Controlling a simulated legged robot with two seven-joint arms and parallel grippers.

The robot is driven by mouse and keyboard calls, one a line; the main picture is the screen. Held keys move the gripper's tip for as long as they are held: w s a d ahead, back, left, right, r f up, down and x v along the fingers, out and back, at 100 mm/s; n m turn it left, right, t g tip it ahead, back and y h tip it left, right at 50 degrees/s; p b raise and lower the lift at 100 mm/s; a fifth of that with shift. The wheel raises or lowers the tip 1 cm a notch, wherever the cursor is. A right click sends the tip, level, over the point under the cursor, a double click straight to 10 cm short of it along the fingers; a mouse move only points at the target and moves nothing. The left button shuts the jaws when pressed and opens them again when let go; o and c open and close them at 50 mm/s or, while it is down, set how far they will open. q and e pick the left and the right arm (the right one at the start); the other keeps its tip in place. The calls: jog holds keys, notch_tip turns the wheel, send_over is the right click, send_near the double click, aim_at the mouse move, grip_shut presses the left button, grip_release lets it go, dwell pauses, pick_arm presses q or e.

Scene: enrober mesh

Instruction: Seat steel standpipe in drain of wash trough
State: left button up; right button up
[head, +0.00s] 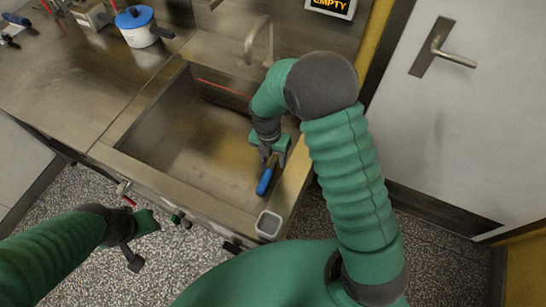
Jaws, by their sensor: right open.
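The steel wash trough (185,150) lies in the middle of the head view, its basin empty of water as far as I can see. A blue grip-like piece (265,181) shows inside the trough near its right wall, just below my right gripper (273,160). I cannot tell whether it is part of the standpipe. My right gripper is open and points down at it; contact is unclear. No steel pipe or drain hole can be made out. My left gripper (140,243) hangs outside the trough at the front left, away from it; its jaw opening is unclear.
A steel counter (75,75) with a blue-lidded pot (142,27) extends left. A tap (258,38) rises behind the trough. A small square cup (268,224) is at the front right rim. Valves (178,217) line the front. A sign (331,6) reads EMPTY; a door (460,110) stands right.

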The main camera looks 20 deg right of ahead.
aim_at(271, 159)
jog(key=shift+f, duration=0.1)
jog(key=shift+f+b, duration=0.15)
jog(key=shift+b, duration=0.55)
notch_tip(271, 159, up, 17)
jog(key=p, duration=0.3)
jog(key=shift+w+a+r, duration=0.2)
jog(key=shift+w+a, duration=0.05)
jog(key=shift+a, duration=0.1)
